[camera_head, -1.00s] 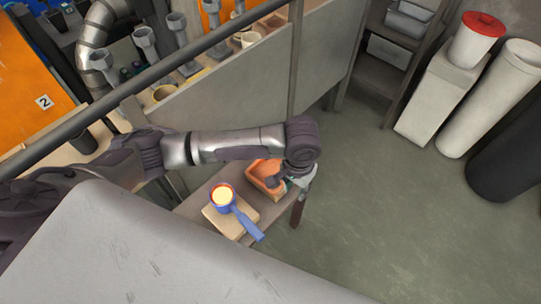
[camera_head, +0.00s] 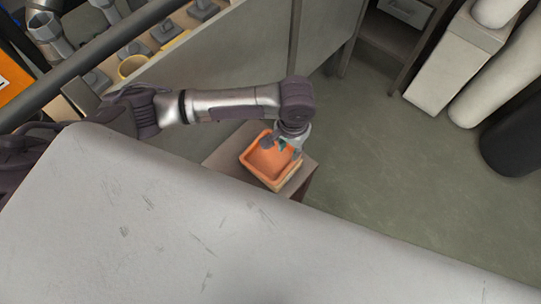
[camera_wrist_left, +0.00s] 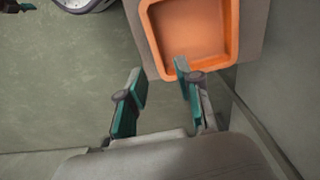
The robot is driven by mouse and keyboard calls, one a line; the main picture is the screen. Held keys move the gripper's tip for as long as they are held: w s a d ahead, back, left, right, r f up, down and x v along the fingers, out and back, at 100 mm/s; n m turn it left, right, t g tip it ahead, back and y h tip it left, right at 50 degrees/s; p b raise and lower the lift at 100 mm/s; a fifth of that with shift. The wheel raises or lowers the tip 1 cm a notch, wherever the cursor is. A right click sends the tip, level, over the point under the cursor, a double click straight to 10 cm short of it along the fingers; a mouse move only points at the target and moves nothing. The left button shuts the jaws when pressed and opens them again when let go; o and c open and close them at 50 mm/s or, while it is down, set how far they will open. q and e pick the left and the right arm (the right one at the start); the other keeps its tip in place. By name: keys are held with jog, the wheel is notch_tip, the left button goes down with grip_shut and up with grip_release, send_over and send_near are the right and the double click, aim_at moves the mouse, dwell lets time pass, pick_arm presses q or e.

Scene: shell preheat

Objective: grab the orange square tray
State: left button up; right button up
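The orange square tray (camera_head: 268,162) sits on a small table (camera_head: 226,146), with its open side up. It also shows at the top of the left wrist view (camera_wrist_left: 192,32). My left gripper (camera_head: 284,146) is at the tray's far right rim. In the left wrist view my left gripper (camera_wrist_left: 160,72) is open. One teal fingertip overlaps the tray's near rim close to a corner, and the other finger is off to the side over the floor. I cannot tell whether a finger touches the rim. My right gripper is not in view.
A large grey scuffed surface (camera_head: 200,235) fills the foreground and hides part of the small table. A grey panel (camera_head: 240,60) stands behind my left arm. White and black cylinders (camera_head: 515,135) stand at the right. Open floor (camera_head: 400,185) lies right of the table.

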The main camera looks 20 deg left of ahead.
aim_at(287, 168)
pick_arm(q)
jog(key=f, duration=0.7)
jog(key=f+b, duration=0.1)
jog(key=f, duration=0.3)
jog(key=shift+s+d+f, duration=0.15)
jog(key=shift+s, duration=0.15)
grip_shut()
